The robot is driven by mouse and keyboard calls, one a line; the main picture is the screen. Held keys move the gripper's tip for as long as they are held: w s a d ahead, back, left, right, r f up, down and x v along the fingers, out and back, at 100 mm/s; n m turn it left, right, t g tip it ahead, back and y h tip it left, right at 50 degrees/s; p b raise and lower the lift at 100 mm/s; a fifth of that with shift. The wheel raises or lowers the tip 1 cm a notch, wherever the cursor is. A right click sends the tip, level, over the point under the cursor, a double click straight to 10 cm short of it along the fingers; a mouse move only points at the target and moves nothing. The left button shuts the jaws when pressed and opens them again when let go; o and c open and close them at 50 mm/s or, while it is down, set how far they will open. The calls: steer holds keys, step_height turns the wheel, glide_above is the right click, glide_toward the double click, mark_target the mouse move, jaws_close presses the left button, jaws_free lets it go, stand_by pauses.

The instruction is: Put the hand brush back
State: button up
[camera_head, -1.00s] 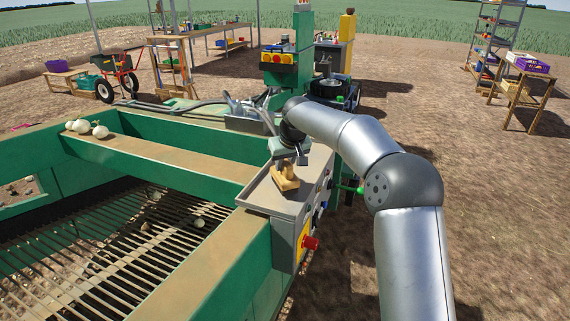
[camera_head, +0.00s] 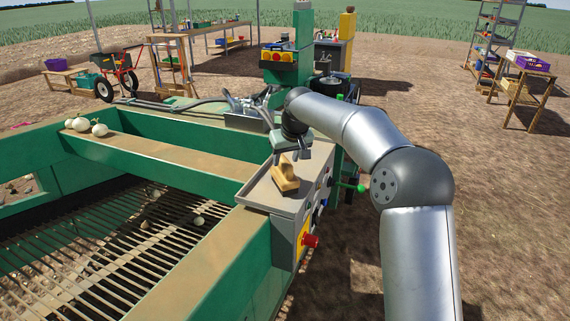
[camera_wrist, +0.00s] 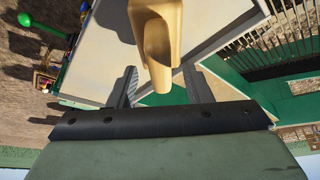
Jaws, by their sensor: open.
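The hand brush (camera_head: 285,176) is a tan, wooden-looking piece on the grey tray top (camera_head: 262,196) of the control box. Its bristles cannot be made out. My gripper (camera_head: 291,157) is just behind the brush in the head view, pointing down with its fingers apart. In the wrist view the brush (camera_wrist: 155,30) extends from the top edge toward the space between the two fingers of my gripper (camera_wrist: 160,80). The fingers stand to either side and show a gap from it. The brush's far end is cut off there.
The green machine frame (camera_head: 170,155) with its slatted conveyor (camera_head: 120,240) lies left of the box. Several onions (camera_head: 85,126) sit on its ledge. A red button (camera_head: 311,241) and a green-knobbed lever (camera_head: 361,188) stick out of the box.

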steer(key=v, duration=0.9)
steer(key=s+d+f+m+g, duration=0.1)
steer(key=s+d+f, duration=0.4)
steer(key=s, duration=0.9)
steer(key=s+d+f+m+g+h, duration=0.1)
steer(key=s+d+f, duration=0.5)
steer(key=s, duration=0.8)
steer(key=s+d+f+m+g+h, duration=0.1)
steer(key=s+d+f+m, duration=0.2)
steer(key=s, duration=1)
steer(key=d+f+b, duration=0.1)
steer(key=d+f, duration=0.1)
steer(key=d, duration=0.2)
steer(key=shift+s+d+f+g, duration=0.2)
steer(key=shift+s+f+g, duration=0.1)
steer(key=shift+s+f, duration=0.1)
